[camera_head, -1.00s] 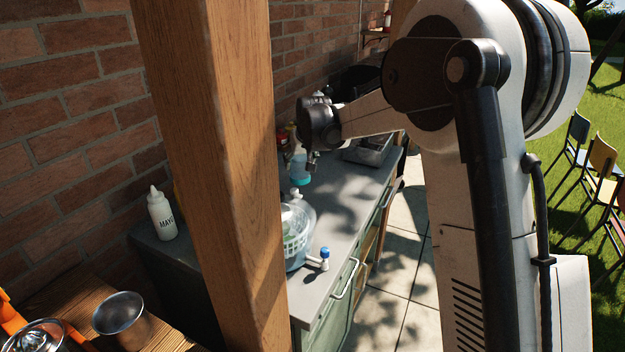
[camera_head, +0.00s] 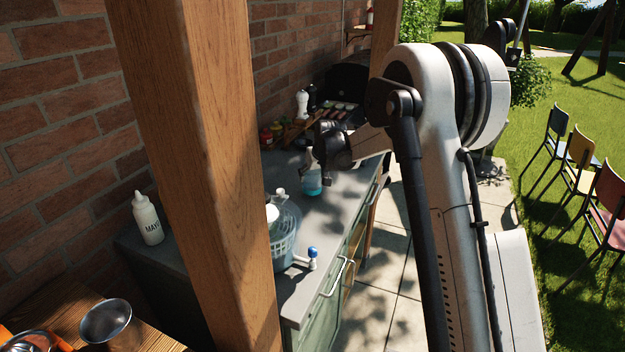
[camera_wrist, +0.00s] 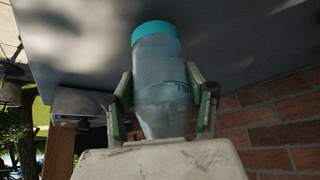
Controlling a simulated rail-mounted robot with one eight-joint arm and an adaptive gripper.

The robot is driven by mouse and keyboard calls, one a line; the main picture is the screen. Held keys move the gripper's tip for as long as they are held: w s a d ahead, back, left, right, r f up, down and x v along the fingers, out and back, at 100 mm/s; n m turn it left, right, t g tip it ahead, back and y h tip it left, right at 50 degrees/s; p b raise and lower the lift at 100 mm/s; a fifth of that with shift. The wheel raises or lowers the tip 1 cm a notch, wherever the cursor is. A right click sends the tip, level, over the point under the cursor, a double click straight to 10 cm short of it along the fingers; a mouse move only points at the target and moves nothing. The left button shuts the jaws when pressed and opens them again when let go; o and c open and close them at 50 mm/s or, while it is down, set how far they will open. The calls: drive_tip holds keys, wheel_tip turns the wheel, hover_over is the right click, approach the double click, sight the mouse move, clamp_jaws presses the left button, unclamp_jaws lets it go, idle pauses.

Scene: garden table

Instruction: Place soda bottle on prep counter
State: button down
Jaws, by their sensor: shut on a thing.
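The soda bottle (camera_head: 312,183) is clear with a blue-teal lower part. It appears upright at the prep counter (camera_head: 336,213), past the sink. In the wrist view the bottle (camera_wrist: 161,85) sits between the two fingers of my gripper (camera_wrist: 165,95), which is shut on it. Its teal end (camera_wrist: 156,31) points toward the grey counter surface. In the head view my gripper (camera_head: 318,160) is partly hidden behind my dark wrist, at the bottle's upper part. I cannot tell whether the bottle's base touches the counter.
A wooden post (camera_head: 205,170) stands in front of the counter. A blue basket (camera_head: 284,240) and a blue-topped tap (camera_head: 312,257) are at the near end. Jars (camera_head: 270,135), a white shaker (camera_head: 302,103) and a grill (camera_head: 350,85) stand farther back. Counter right of the bottle looks clear.

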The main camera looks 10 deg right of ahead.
drive_tip(key=shift+f, duration=1)
drive_tip(key=shift+f, duration=0.1)
drive_tip(key=c, duration=0.8)
unclamp_jaws()
